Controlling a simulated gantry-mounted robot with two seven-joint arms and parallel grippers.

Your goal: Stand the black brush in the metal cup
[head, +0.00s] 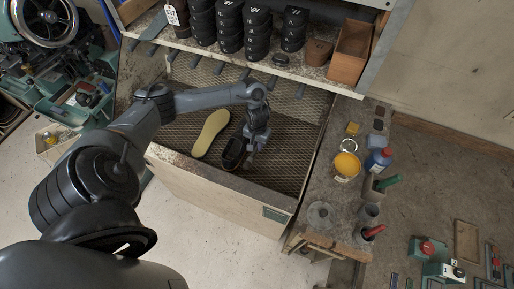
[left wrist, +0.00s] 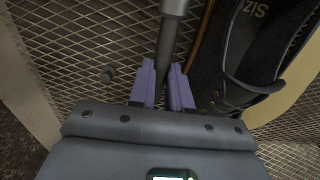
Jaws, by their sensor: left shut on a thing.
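My left gripper (head: 250,158) is down in the mesh-floored bin, beside a dark shoe (head: 233,152). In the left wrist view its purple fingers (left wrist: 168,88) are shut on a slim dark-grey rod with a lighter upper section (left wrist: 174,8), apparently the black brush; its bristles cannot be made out. The shoe (left wrist: 252,45) lies just right of the fingers there. A grey cup (head: 369,213), seemingly the metal cup, stands on the right-hand bench, well apart from my gripper. My right gripper is not in view.
A tan sole (head: 211,133) lies in the bin. The bench (head: 335,195) also holds a yellow tin (head: 346,167), a blue bottle (head: 379,160), and green-handled (head: 388,182) and red-handled (head: 374,231) tools. A shelf (head: 215,48) with black stacks overhangs the bin's back.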

